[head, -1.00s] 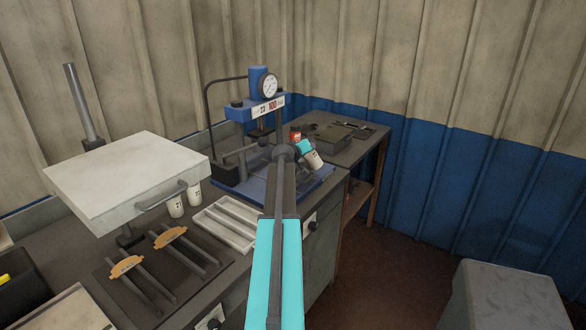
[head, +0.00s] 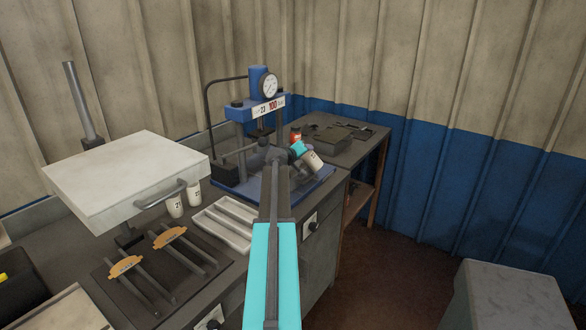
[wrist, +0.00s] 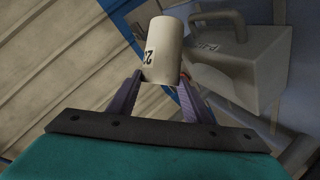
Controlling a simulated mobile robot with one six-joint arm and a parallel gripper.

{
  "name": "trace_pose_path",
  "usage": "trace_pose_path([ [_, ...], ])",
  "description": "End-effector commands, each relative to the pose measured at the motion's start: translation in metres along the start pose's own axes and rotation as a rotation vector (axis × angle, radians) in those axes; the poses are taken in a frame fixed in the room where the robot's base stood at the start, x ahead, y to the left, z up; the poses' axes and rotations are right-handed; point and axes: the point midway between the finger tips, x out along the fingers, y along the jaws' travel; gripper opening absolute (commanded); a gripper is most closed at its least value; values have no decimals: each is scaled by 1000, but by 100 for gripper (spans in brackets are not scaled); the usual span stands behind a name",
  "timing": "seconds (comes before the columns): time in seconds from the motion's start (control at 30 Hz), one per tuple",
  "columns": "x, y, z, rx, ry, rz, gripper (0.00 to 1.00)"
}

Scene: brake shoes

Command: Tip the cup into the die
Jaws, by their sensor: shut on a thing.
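My gripper (wrist: 161,79) is shut on a white cup (wrist: 163,46) with a dark number label, its fingers on either side of it in the wrist view. In the head view the cup (head: 313,160) is held tilted above the right part of the blue press base, beside my teal wrist. The cup's mouth and contents cannot be made out. I cannot pick out the die for certain; my arm covers the middle of the press (head: 268,110). A grey block with a handle and a label (wrist: 236,65) shows right of the cup in the wrist view.
Two white cups (head: 175,206) (head: 193,194) stand by the white-lidded box (head: 126,176). A light tray (head: 226,222) lies left of my arm. A red can (head: 295,134) and a dark box (head: 325,136) stand behind the held cup. The press columns and handle are close by.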

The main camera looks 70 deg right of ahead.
Motion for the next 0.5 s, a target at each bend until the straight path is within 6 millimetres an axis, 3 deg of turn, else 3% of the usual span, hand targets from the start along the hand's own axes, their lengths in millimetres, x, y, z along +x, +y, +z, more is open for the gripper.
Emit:
trace_pose_path([
  [0.5,0,-4,-1,-66,-7,27,6],
])
